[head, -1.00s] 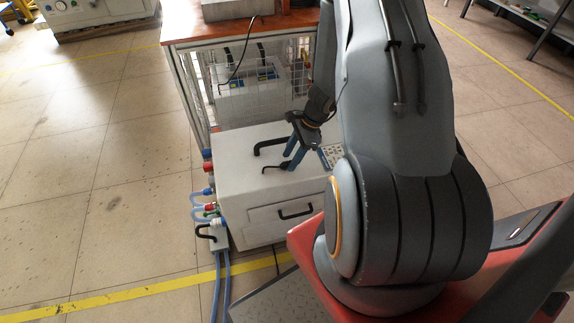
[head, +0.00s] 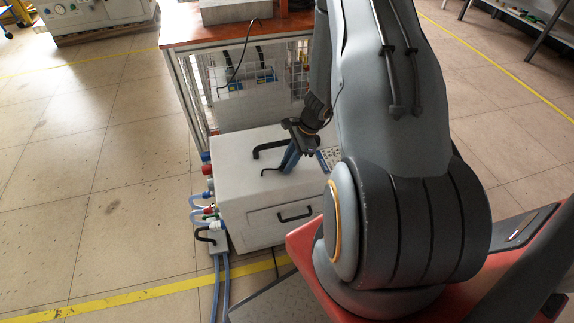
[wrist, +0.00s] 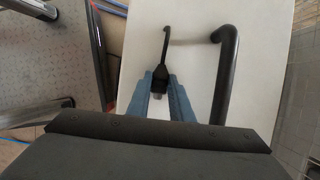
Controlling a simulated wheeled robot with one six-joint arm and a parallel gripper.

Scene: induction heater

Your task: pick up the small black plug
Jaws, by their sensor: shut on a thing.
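The small black plug (wrist: 160,74) has a thin black cable running up from it in the wrist view. It is between the blue fingertips of my gripper (wrist: 161,77), which is shut on it. In the head view my gripper (head: 290,158) is over the top of the white box (head: 239,165), and the plug's thin black end (head: 271,171) sticks out to the left of the fingers. I cannot tell whether the plug still touches the box top.
A black handle (head: 270,147) stands on the box top close behind my gripper; it also shows to the right of the fingers in the wrist view (wrist: 226,75). Blue hoses and a white connector block (head: 218,238) lie at the box's left side. A wire-mesh bench (head: 185,35) stands behind.

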